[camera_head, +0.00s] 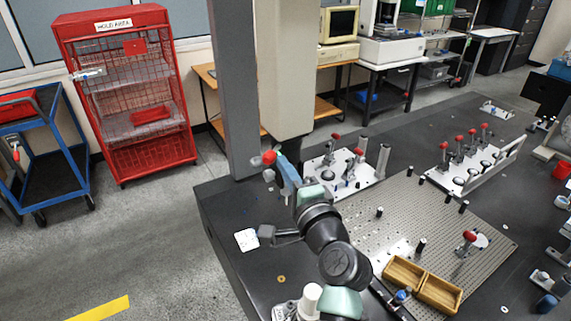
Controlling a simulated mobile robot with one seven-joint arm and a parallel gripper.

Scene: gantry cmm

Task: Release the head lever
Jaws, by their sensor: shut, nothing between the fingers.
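A red ball knob (269,157) shows beside the foot of the beige column (291,70), next to a blue bar (290,172). I take the knob to be the head lever's end; how it joins the bar is too small to tell. My gripper (265,231) seems to be the dark block on the left side of my arm, below the knob in the picture. It is shut and empty, apart from the knob. My arm hides the lower end of the blue bar.
A grey upright (235,85) stands left of the beige column. A white card (246,240) lies on the dark table (240,275). A perforated plate (400,225), a wooden tray (440,293) and clamp fixtures (465,160) fill the right. A red cage (130,95) stands back left.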

